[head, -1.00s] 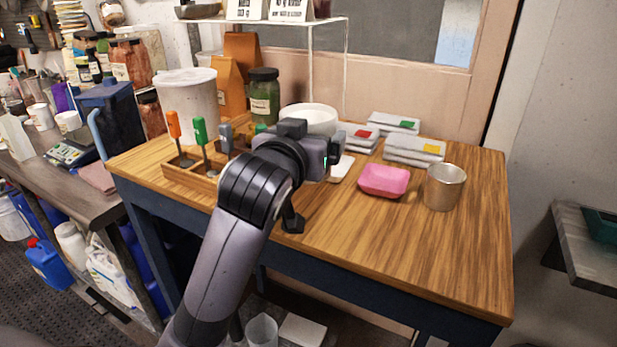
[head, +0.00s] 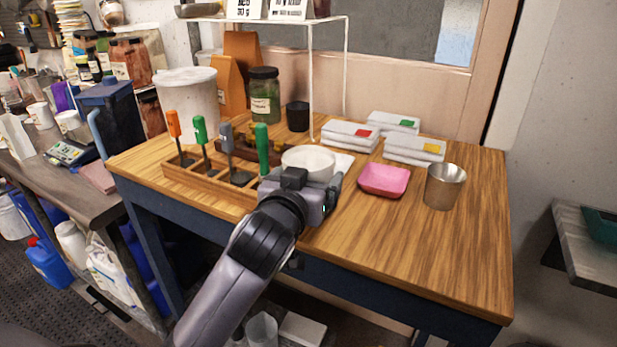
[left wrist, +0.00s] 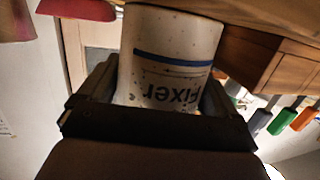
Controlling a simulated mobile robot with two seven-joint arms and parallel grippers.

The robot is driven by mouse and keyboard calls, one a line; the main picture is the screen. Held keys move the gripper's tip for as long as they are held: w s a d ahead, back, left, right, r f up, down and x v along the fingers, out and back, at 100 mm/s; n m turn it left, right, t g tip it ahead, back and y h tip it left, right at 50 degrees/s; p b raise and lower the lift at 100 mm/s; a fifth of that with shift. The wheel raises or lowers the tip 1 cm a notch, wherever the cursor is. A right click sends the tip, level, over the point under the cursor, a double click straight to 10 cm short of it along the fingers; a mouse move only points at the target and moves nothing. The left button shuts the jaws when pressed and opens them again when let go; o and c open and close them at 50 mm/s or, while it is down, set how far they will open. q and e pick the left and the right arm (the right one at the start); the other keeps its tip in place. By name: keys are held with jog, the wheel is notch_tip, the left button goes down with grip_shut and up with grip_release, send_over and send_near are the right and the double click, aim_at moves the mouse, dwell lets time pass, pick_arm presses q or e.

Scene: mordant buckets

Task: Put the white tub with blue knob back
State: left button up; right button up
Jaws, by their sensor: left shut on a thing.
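A white tub (head: 309,160) is in my left gripper (head: 304,190), near the table's front edge in the head view. In the left wrist view the tub (left wrist: 170,55) has a blue band, dark specks and the word "Fixer", seen upside down. The fingers of my left gripper (left wrist: 158,92) are on either side of it, shut on it. No blue knob shows on the tub. I cannot tell whether its base touches the table (head: 400,250). My right gripper is not in view.
A wooden rack (head: 205,184) with several colour-handled tools stands left of the tub. A pink dish (head: 384,180) and metal cup (head: 443,187) stand to the right. Behind are white packets (head: 350,136), a dark cup (head: 297,116) and a green jar (head: 264,95). The front right tabletop is clear.

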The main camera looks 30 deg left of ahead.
pick_arm(q)
jog(key=o, duration=0.9)
jog(key=shift+r, duration=0.1)
jog(key=v, duration=0.6)
jog(key=shift+s+d+b, duration=0.1)
jog(key=shift+s+b, duration=0.2)
jog(key=shift+s, duration=0.05)
jog(key=shift+s+r, duration=0.15)
jog(key=shift+s, duration=0.1)
jog(key=shift+r, duration=0.25)
jog(key=shift+w+r, duration=0.2)
jog(key=shift+r, duration=0.5)
jog(key=shift+r+p+x, duration=0.15)
jog(key=shift+p+x, duration=0.1)
jog(key=shift+x, duration=1.45)
jog(key=shift+r+p+x, duration=0.1)
jog(key=shift+p+x, duration=0.1)
jog(key=shift+x, duration=1.5)
